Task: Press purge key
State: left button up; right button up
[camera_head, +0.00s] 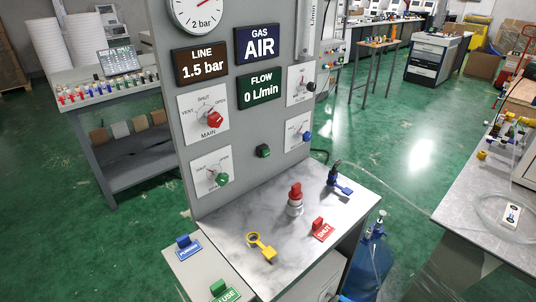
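The purge key is a blue block on a blue label plate (186,245), on the low grey ledge at the front left of the gas panel's counter. Its white lettering is small, but seems to read PURGE. A green key (222,291) with a green label ending in USE is nearer on the same ledge, partly cut by the bottom edge. A red key (320,228) labelled SHUT is on the marbled counter. Nothing covers the blue key, and whether it is pressed cannot be told. Neither of my grippers is in view.
The upright grey panel (240,121) carries a LINE 1.5 bar display (201,63), GAS AIR and FLOW 0 L/min displays and several knobs. A yellow tool (262,247), a red-topped fitting (295,199) and a blue-handled valve (340,182) occupy the counter (225,235).

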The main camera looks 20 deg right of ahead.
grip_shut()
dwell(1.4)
